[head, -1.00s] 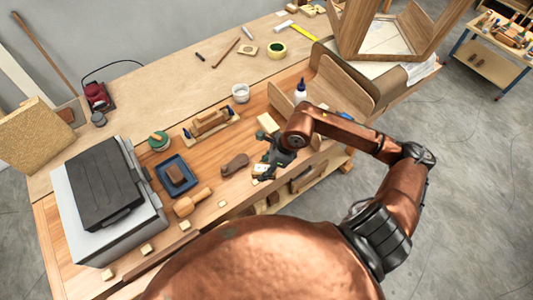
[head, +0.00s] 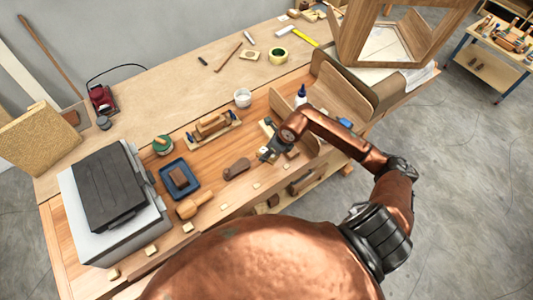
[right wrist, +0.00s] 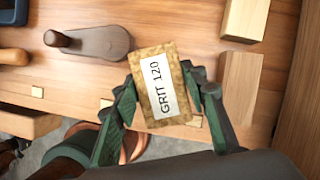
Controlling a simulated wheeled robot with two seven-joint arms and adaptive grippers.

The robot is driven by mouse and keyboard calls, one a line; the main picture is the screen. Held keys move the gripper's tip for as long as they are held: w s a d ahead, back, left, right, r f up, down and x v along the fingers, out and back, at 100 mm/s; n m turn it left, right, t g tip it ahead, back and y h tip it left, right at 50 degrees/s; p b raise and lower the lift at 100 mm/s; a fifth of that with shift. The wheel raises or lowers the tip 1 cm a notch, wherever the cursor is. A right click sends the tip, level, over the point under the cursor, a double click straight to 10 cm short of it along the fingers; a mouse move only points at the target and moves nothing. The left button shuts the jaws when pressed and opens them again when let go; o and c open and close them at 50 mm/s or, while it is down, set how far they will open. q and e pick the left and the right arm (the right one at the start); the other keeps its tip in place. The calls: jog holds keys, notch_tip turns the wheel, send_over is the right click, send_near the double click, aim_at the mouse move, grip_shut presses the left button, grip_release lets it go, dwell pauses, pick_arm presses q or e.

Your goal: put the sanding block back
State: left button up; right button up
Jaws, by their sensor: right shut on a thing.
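The sanding block (right wrist: 160,85), tan and gritty with a white label reading GRIT 120, is between the fingers of my right gripper (right wrist: 165,100) in the right wrist view. The gripper is shut on its sides and the label faces the camera. In the head view my right gripper (head: 267,153) is over the front part of the workbench (head: 150,205), right of a dark brown tool with a knob (head: 237,168). The block is small and mostly hidden there. My left gripper is not in view.
A blue tray (head: 193,192) holding a brown block and a wooden mallet (head: 194,203) lie to the left. Pale wood blocks (right wrist: 240,80) lie close right of the gripper. A glue bottle (head: 301,97) and bent wooden panels (head: 340,92) stand beyond. Small pale pieces line the front edge.

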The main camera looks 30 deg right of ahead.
jog(key=shift+w+d+f, duration=0.2)
jog(key=shift+w+f, duration=0.25)
jog(key=shift+f, duration=0.1)
jog(key=shift+w+d+f, duration=0.2)
jog(key=shift+w+f, duration=0.25)
jog(key=shift+f, duration=0.05)
jog(key=shift+w+d+f, duration=0.1)
jog(key=shift+w+f, duration=0.15)
jog(key=shift+f, duration=0.2)
notch_tip(320, 180, down, 2)
jog(key=shift+f+p, duration=0.15)
jog(key=shift+p, duration=0.5)
jog(key=shift+d+f, duration=0.1)
jog(key=shift+f, duration=0.3)
jog(key=shift+w+f, duration=0.1)
jog(key=shift+f, duration=0.05)
jog(key=o, duration=0.9)
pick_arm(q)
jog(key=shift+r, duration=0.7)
pick_arm(e)
jog(key=shift+o, duration=1.1)
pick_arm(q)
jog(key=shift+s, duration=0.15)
